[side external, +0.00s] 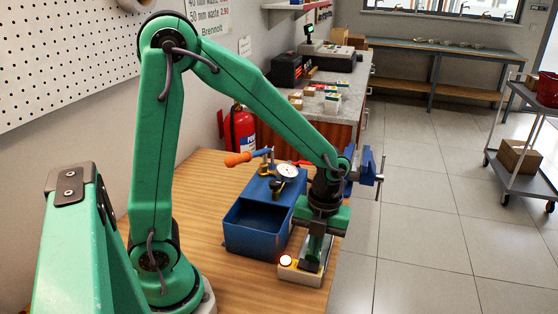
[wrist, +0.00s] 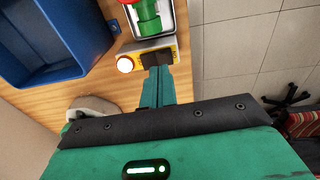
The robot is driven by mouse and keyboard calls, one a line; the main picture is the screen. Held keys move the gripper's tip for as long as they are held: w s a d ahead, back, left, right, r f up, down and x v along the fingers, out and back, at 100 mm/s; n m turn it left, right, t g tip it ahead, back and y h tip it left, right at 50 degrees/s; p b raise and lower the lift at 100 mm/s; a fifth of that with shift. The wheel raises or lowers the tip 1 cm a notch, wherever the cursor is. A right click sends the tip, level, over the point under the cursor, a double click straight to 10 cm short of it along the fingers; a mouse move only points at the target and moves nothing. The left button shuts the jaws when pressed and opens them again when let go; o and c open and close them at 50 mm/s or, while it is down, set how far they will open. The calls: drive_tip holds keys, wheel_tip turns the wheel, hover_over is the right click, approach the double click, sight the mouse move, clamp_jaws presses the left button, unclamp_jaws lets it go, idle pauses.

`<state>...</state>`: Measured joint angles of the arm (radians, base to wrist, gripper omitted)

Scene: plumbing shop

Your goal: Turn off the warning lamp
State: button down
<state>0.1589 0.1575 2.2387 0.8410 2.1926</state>
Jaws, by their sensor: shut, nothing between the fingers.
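The warning lamp (side external: 285,260) is a small round dome glowing white with a reddish rim, on a pale box (side external: 299,276) with a yellow top at the table's front edge. It also glows in the wrist view (wrist: 125,64). Beside the lamp on the yellow top sits a black switch (side external: 309,267), also in the wrist view (wrist: 157,57). My gripper (side external: 315,262) points down over the switch, shut and empty. In the wrist view its fingertips (wrist: 160,72) lie at the switch's near edge and partly cover it. I cannot tell whether they touch it or which way the switch is tipped.
A blue open bin (side external: 260,228) stands close left of the lamp box. Behind it a pressure gauge (side external: 287,171) sits on blue equipment. A green and red fitting (wrist: 148,14) lies in a pale tray beyond the switch. Open floor lies right of the table.

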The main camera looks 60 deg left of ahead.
sight(305, 262)
wheel_tip(305, 262, up, 11)
drive_tip(key=shift+w+d+f, duration=0.15)
drive_tip(key=shift+w+d, duration=0.3)
drive_tip(key=shift+s+a, duration=0.45)
drive_tip(key=shift+a, duration=0.1)
drive_tip(key=shift+f, duration=0.1)
drive_tip(key=f, duration=0.9)
drive_tip(key=s+a+f, duration=0.1)
drive_tip(key=f, duration=0.3)
drive_tip(key=shift+s+a+f, duration=0.1)
drive_tip(key=shift+f, duration=0.2)
